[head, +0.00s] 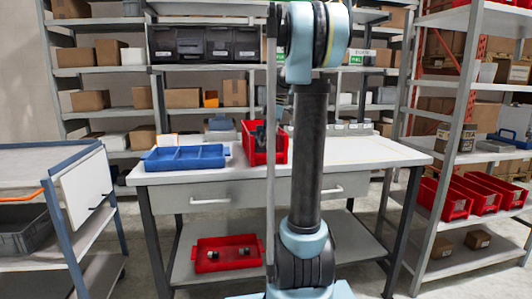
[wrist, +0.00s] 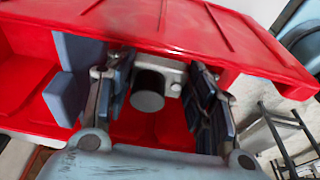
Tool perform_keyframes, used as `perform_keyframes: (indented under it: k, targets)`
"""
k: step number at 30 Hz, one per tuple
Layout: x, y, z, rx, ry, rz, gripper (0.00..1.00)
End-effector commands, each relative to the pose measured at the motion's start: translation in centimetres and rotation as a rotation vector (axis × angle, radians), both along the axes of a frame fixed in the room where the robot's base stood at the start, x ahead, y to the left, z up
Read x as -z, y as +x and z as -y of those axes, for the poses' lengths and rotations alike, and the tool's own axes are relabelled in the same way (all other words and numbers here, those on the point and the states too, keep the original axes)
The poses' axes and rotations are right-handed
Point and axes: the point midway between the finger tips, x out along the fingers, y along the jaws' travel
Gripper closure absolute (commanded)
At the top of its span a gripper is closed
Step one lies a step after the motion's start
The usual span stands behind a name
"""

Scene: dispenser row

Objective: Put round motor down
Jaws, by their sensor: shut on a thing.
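In the wrist view, the round motor (wrist: 149,92), a dark cylinder with a grey end and a pale housing, sits between the fingers of my gripper (wrist: 160,100). My gripper is shut on it. Red bin walls (wrist: 170,25) surround the motor and fingers, with a red floor behind. I cannot tell whether the motor touches that floor. In the head view, the red bin (head: 280,143) stands on the white workbench (head: 350,152). My gripper (head: 261,136) is small and dark at this bin, partly hidden by my arm; the motor cannot be made out there.
A blue divided tray (head: 186,158) lies left of the bin. A red tray (head: 228,259) with small dark and grey parts is on the lower shelf. A cart (head: 62,200) stands left; a rack with red bins (head: 445,203) stands right.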

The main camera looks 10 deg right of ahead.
Motion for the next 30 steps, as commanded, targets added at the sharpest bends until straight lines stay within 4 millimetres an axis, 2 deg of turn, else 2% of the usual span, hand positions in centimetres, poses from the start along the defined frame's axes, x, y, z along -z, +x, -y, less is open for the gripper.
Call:
perform_keyframes:
  k: [7, 14, 23, 24, 26, 30]
  targets:
    - [1.6, 0.1, 0.0, 0.000, 0.000, 0.000, 0.80]
    - [4.5, 0.1, 0.0, -0.001, -0.001, 0.000, 0.80]
    - [4.7, 0.0, 0.0, -0.001, -0.001, 0.000, 0.80]
    - [4.8, 0.0, 0.0, -0.001, -0.001, 0.000, 0.46]
    - [4.8, 0.0, 0.0, -0.001, -0.001, 0.000, 0.32]
    - [4.8, 0.0, 0.0, -0.001, -0.001, 0.000, 0.30]
